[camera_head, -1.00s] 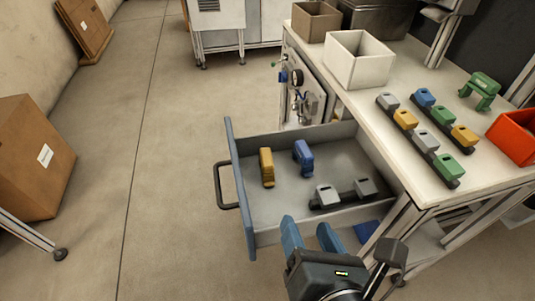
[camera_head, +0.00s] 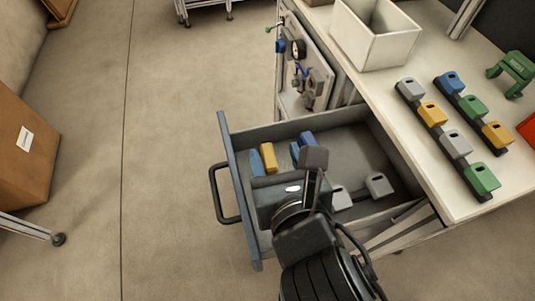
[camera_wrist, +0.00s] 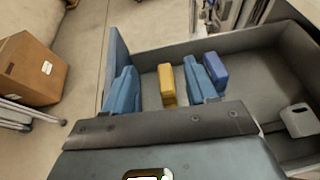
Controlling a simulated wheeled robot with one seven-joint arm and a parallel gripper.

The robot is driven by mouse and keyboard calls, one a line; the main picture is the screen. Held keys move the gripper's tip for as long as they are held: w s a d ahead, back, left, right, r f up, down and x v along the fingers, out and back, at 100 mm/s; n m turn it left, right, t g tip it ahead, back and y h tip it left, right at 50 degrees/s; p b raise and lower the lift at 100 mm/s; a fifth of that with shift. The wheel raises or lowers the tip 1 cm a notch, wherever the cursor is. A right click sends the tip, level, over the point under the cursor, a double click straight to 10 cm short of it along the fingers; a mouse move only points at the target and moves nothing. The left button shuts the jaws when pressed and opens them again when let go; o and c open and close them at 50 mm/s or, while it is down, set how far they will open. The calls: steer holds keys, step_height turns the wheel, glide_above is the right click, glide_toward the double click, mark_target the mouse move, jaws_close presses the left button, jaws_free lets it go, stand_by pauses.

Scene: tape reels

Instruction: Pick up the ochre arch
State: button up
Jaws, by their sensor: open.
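The ochre arch (camera_head: 268,157) stands in the open drawer (camera_head: 235,190), near its front panel. In the wrist view the ochre arch (camera_wrist: 167,80) shows between and ahead of my two blue fingers. My gripper (camera_wrist: 160,75) is open and empty, reaching over the drawer towards the arch. In the head view my gripper (camera_head: 277,160) partly hides the drawer's contents. A blue arch (camera_wrist: 215,67) stands just right of the ochre one, close to my right finger; it also shows in the head view (camera_head: 306,138).
The worktop (camera_head: 385,85) above carries a white bin (camera_head: 378,45), two racks of coloured blocks (camera_head: 432,115) and a green arch (camera_head: 514,70). The drawer handle (camera_head: 216,195) juts out left.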

glide_toward(268, 153)
steer(key=x, duration=0.3)
steer(key=shift+r+b, duration=0.1)
steer(key=shift+b, duration=0.3)
steer(key=shift+x, duration=3.75)
steer(key=shift+s, duration=0.1)
steer(key=shift+c, duration=0.2)
jaws_close()
